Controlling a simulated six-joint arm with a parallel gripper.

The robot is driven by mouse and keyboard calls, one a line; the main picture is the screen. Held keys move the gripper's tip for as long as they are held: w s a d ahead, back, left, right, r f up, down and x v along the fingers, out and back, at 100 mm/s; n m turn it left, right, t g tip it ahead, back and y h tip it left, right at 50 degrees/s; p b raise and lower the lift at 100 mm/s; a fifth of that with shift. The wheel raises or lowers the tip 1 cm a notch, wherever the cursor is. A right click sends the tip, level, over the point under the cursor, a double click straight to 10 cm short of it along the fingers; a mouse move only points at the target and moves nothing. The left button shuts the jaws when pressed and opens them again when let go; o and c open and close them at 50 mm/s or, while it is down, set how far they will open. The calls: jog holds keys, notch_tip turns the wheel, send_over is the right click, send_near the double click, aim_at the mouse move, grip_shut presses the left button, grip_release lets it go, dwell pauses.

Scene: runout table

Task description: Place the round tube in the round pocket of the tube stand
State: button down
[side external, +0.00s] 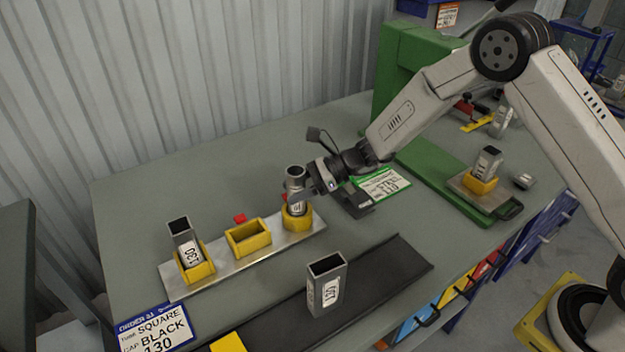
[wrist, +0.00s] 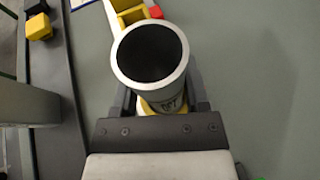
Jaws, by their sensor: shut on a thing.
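The grey round tube (side external: 295,178) stands upright at the right end of the tube stand (side external: 218,267). Its lower end meets the yellow round pocket (side external: 297,219); I cannot tell how deep it sits. My gripper (side external: 309,187) is shut on the tube from the right side. In the wrist view the tube (wrist: 172,100) shows its open dark mouth between my fingers (wrist: 158,97), with a bit of yellow below it. The stand's middle rectangular pocket (side external: 248,237) is empty. A square tube (side external: 183,238) with a 130 label stands in the left pocket (side external: 195,266).
A rectangular tube (side external: 327,286) stands on the dark runout strip (side external: 385,277) in front. A green machine (side external: 410,65) is behind, and a green plate at right carries a tube in a yellow holder (side external: 482,184). An order card (side external: 155,330) lies front left.

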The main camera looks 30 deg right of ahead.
jog(key=shift+f, duration=0.75)
jog(key=shift+f, duration=0.1)
jog(key=shift+c, duration=0.4)
grip_release()
jog(key=shift+d+r, duration=0.15)
jog(key=shift+r, duration=0.05)
jog(key=v, duration=1.1)
jog(key=shift+d, duration=0.35)
jog(key=shift+s+r, duration=0.1)
jog(key=shift+s, duration=0.05)
